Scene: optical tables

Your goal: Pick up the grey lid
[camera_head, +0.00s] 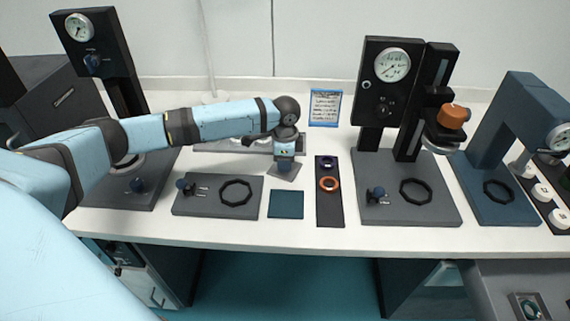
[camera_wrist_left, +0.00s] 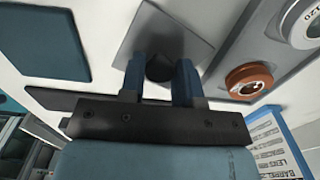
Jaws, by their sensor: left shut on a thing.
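The grey lid (camera_head: 292,175) is a flat square plate just below my left gripper (camera_head: 284,168), near the middle of the table in the head view. In the left wrist view the grey lid (camera_wrist_left: 190,38) has a dark round knob (camera_wrist_left: 159,68) between the two blue fingers of my left gripper (camera_wrist_left: 159,75). My left gripper is shut on this knob. I cannot tell whether the lid touches the table or hangs just above it. My right gripper is not in view.
A dark blue square mat (camera_head: 286,204) lies in front of the lid. A dark strip (camera_head: 330,211) with rings lies to its right, and a grey base (camera_head: 212,208) with a black ring to its left. Gauge stands (camera_head: 385,95) and a sign (camera_head: 325,107) are behind.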

